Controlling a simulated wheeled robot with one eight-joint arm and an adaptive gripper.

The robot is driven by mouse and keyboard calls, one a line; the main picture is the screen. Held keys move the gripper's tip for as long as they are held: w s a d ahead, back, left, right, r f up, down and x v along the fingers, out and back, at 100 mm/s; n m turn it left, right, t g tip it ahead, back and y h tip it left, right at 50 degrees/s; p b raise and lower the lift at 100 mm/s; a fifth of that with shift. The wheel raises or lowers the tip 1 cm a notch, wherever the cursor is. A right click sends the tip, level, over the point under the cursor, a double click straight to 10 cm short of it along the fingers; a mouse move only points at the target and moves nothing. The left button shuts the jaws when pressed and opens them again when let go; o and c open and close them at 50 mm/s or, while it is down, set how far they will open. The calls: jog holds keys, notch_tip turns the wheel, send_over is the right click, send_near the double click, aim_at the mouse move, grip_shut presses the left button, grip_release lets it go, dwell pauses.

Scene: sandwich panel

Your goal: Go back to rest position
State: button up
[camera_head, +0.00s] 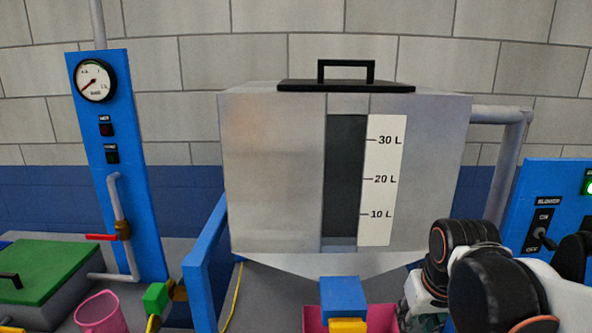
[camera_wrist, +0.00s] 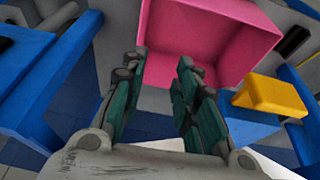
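My gripper (camera_wrist: 158,78) is open in the wrist view, with its two teal-padded fingers apart and nothing between them. A pink open box (camera_wrist: 205,30) is just beyond the fingertips; I cannot tell whether they touch it. In the head view, my black and white arm reaches in at the lower right, and its end is mostly hidden behind its own joints. The same pink box (camera_head: 314,319) shows at the bottom edge of the head view, left of my arm, partly hidden by a blue block with a yellow part (camera_head: 348,326).
A grey tank (camera_head: 270,170) with a litre scale stands behind the pink box. A blue panel with a gauge (camera_head: 110,150), a green lid (camera_head: 60,268) and a pink cup (camera_head: 101,314) are at left. A blue switch panel (camera_head: 545,185) is at right, close to my arm.

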jog(key=s+a+r+t, duration=0.2)
jog(key=s+a+t, duration=0.1)
jog(key=s, duration=0.5)
jog(key=shift+s+t, duration=0.2)
jog(key=shift+t, duration=0.1)
dwell(0.6)
